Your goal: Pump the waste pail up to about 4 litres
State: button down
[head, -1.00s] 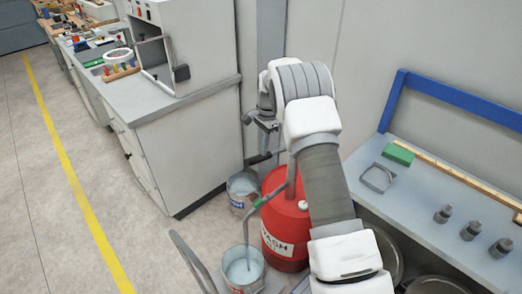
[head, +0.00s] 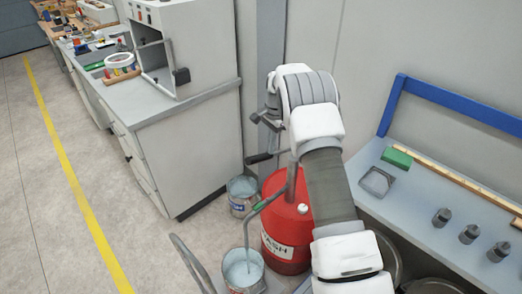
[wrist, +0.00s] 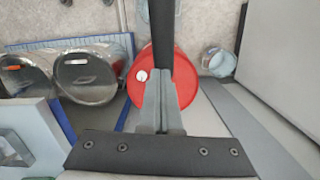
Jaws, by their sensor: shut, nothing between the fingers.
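The dark pump lever (head: 262,158) points left from the pump head. My gripper (head: 260,118) is shut and empty, above the lever in the head view. In the wrist view, a black bar, apparently the lever (wrist: 160,30), lines up with the closed fingertips (wrist: 166,75) over the drum; contact cannot be told.
A second pail (head: 242,195) with a blue label stands behind the spout pail. A grey cabinet (head: 190,150) is on the left. A bench (head: 415,205) with a blue frame is on the right. The floor left of the pails is clear.

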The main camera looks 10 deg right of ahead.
notch_tip(320, 180, up, 17)
jog(key=d, duration=0.1)
jog(key=shift+w+d+r, duration=0.2)
jog(key=shift+w+d, duration=0.1)
jog(key=shift+w, duration=0.05)
dwell(0.9)
jog(key=s+a+r+n+t, duration=0.25)
jog(key=s+r+n, duration=0.35)
jog(key=s+r, duration=1.05)
jog(key=s+f+n+t, duration=0.2)
jog(key=s+f+n, duration=0.1)
jog(key=s, duration=0.9)
jog(key=s+a+f+n+t+h, duration=0.1)
jog(key=s+f+n, duration=0.3)
jog(key=s, duration=0.8)
jog(key=shift+s+f+t, duration=0.3)
jog(key=shift+f+t, duration=0.05)
jog(key=shift+f, duration=0.4)
